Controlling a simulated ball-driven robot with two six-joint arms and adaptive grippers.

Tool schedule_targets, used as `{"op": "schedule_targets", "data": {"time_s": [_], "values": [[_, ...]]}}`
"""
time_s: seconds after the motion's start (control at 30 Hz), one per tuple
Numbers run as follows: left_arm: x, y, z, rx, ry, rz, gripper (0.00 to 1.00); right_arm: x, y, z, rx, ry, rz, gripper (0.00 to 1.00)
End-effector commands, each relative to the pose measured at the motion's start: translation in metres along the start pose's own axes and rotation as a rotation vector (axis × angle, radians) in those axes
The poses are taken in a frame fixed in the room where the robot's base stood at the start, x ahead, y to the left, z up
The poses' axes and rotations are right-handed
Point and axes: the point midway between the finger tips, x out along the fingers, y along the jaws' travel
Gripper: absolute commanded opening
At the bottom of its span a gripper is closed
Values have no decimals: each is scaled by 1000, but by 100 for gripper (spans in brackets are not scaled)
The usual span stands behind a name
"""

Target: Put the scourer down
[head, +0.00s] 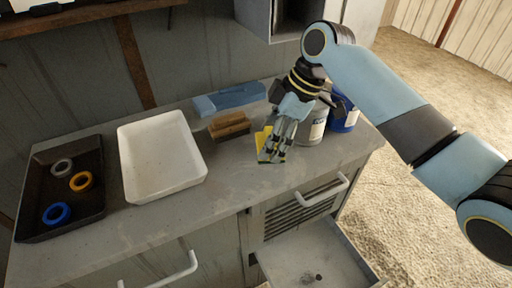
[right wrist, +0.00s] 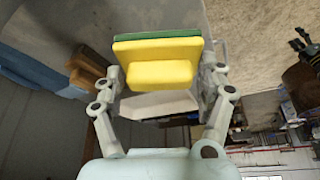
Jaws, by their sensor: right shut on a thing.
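The scourer (head: 264,148) is yellow with a green layer. In the right wrist view the scourer (right wrist: 158,62) sits between the fingertips of my right gripper (right wrist: 165,85), which is shut on it. In the head view my right gripper (head: 275,143) points down over the grey worktop, right of a wooden block. Whether the scourer touches the worktop I cannot tell. My left gripper is not in view.
A white tray (head: 128,150) and a dark tray (head: 32,228) with several rings stand at left. A wooden block (head: 229,126), a blue object (head: 230,98), a grey can (head: 313,128) and a blue can (head: 345,118) stand near my gripper. A drawer (head: 318,256) is open below. The front worktop is clear.

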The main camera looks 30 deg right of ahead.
Motion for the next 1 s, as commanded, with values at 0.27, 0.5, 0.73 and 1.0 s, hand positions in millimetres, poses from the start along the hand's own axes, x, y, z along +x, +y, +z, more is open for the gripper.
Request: {"op": "schedule_targets", "data": {"time_s": [0.27,0.5,0.73,1.0], "values": [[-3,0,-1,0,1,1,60,33,18,-20,0,-2,-1,44],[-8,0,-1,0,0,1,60,62,18,-8,1,-4,-2,44],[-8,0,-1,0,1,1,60,70,18,-5,-1,-3,1,44],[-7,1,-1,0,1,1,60,73,18,-4,0,-3,1,78]]}}
